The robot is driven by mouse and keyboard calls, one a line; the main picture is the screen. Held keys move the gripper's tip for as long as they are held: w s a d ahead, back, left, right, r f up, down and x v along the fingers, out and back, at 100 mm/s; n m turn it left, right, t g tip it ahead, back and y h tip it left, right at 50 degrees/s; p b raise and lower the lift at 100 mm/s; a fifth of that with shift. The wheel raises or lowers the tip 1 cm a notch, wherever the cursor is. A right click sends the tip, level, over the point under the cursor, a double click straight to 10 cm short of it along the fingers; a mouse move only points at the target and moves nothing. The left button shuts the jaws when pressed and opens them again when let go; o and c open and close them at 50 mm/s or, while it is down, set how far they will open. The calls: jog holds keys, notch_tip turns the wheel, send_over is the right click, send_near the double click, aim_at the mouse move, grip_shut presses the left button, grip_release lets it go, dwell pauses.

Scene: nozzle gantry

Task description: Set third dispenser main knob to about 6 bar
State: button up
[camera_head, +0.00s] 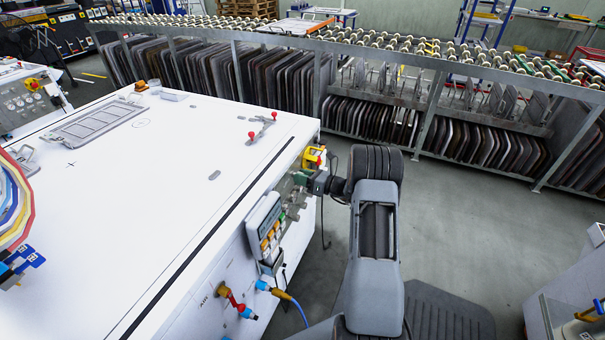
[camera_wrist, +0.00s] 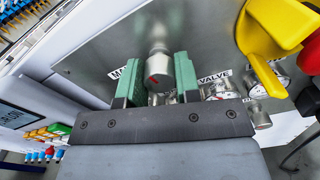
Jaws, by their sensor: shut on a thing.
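A round silver knob (camera_wrist: 157,66) with a red mark on its face stands on a grey panel in the wrist view. My gripper (camera_wrist: 161,82) has its two green fingers on either side of this knob and is shut on it. A label beginning "MA" shows left of the fingers, its rest hidden behind them. A small gauge (camera_wrist: 218,93) sits right of the right finger; its reading is too small to tell. In the head view my gripper (camera_head: 299,180) is at the side panel of the white table, and the knob is not clear there.
A yellow handle (camera_wrist: 268,30) juts out right of my gripper, with a red part beside it. A control box with coloured buttons (camera_head: 270,235) hangs on the table's side, left of my arm. Air fittings and a blue hose (camera_head: 262,286) are below.

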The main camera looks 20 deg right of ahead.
jog(key=m+p, duration=0.2)
jog(key=m, duration=0.2)
jog(key=shift+r, duration=0.15)
jog(key=shift+m+p, duration=0.7)
jog(key=shift+m, duration=1)
jog(key=o, duration=0.9)
jog(key=v, duration=1.4)
jog(key=shift+b, duration=0.3)
jog(key=shift+w, duration=0.1)
